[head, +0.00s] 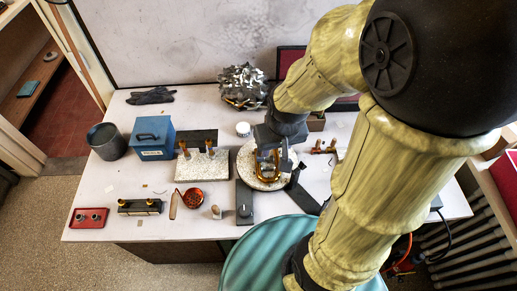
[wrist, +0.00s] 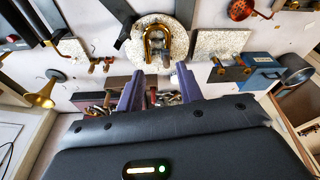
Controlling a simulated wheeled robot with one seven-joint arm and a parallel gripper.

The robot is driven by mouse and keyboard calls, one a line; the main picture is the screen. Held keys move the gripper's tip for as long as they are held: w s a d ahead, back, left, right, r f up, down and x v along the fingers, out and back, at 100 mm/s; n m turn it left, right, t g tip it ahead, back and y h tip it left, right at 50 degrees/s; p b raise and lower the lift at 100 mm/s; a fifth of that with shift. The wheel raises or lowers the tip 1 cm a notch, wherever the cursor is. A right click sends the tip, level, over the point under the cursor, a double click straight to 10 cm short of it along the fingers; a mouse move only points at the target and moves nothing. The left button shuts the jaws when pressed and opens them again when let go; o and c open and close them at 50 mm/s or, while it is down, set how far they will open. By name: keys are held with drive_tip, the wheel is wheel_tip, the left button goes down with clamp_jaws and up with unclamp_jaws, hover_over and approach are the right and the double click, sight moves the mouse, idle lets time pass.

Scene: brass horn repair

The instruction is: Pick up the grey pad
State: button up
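No single thing is plainly the grey pad. A flat grey-green piece (head: 28,89) lies on the shelf at far left, with a smaller grey piece (head: 51,56) behind it. A speckled grey-white round pad (head: 246,174) lies on the table with a U-shaped brass tube (wrist: 147,44) on it. A speckled rectangular pad (head: 203,173) lies to its left; it also shows in the wrist view (wrist: 220,45). My gripper (head: 275,160) is above the round pad in the head view. In the wrist view its fingers (wrist: 158,82) are apart, with nothing clearly held.
A blue box (head: 152,140) and a grey pot (head: 106,141) stand on the left. A red strainer (head: 194,198), a dark slab (head: 244,216) and a red tray (head: 89,218) lie in front. A pile of metal scrap (head: 243,84) sits at the back.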

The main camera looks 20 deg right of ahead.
drive_tip(key=shift+o, duration=1.1)
drive_tip(key=shift+s, duration=0.35)
drive_tip(key=w+f+m+g+b, duration=0.2)
drive_tip(key=w+m, duration=0.5)
drive_tip(key=w, duration=0.8)
drive_tip(key=shift+w+f+m+g+b, duration=0.2)
drive_tip(key=shift+f+m+g+b, duration=0.15)
drive_tip(key=shift+f, duration=0.4)
drive_tip(key=shift+d+f, duration=0.1)
drive_tip(key=shift+d, duration=0.05)
wheel_tip(320, 180, down, 12)
drive_tip(key=shift+s+f+p, duration=0.1)
drive_tip(key=shift+p, duration=1.15)
drive_tip(key=shift+f+p, duration=1.1)
drive_tip(key=shift+f, duration=1.45)
